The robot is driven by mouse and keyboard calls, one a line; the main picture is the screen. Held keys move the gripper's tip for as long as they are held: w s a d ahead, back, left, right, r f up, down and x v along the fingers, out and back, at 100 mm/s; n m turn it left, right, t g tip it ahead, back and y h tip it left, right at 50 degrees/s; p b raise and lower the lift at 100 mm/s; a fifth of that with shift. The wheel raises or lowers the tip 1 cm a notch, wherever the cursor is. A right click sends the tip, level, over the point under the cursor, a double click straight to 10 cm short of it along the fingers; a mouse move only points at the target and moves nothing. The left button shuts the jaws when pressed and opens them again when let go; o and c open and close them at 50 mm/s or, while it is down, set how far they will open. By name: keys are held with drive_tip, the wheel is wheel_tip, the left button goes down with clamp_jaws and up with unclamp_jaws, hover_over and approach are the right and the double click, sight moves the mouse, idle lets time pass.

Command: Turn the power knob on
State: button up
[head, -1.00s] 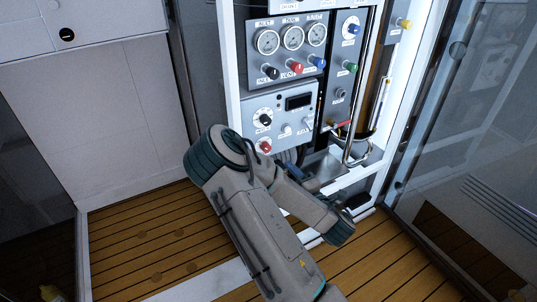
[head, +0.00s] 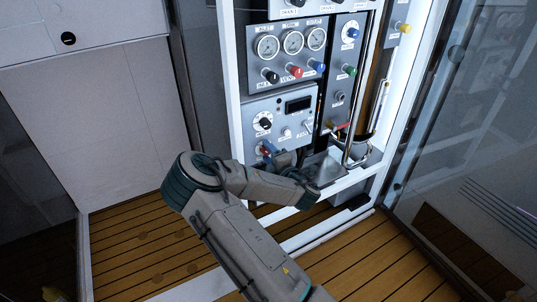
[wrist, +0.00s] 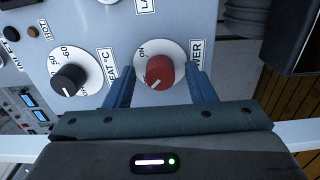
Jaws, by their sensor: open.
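The red power knob (wrist: 159,73) sits on a white round dial plate marked "ON" and "POWER" in the wrist view. Its white pointer line slants to the lower left, away from the "ON" mark. My gripper (wrist: 160,84) is open, with one blue finger on each side of the knob and a gap between each finger and it. In the head view my gripper (head: 267,152) is at the lower left of the grey control panel (head: 285,110), and it partly covers the red knob.
A black heat knob (wrist: 69,79) with a temperature scale is left of the power knob in the wrist view. In the head view, gauges (head: 292,42) and coloured knobs are above. A metal tray (head: 325,170) and glass cylinder stand at the right.

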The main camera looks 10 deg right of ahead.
drive_tip(key=shift+w, duration=0.1)
drive_tip(key=c, duration=1)
drive_tip(key=shift+m, duration=0.3)
drive_tip(key=m, duration=0.3)
drive_tip(key=m+b, duration=0.2)
drive_tip(key=m, duration=0.2)
drive_tip(key=shift+f+m, duration=0.1)
drive_tip(key=shift+m, duration=0.3)
drive_tip(key=m+b, duration=0.3)
drive_tip(key=m, duration=0.1)
drive_tip(key=shift+m, duration=0.3)
drive_tip(key=m+b, duration=0.3)
drive_tip(key=m, duration=0.1)
drive_tip(key=shift+m, duration=0.4)
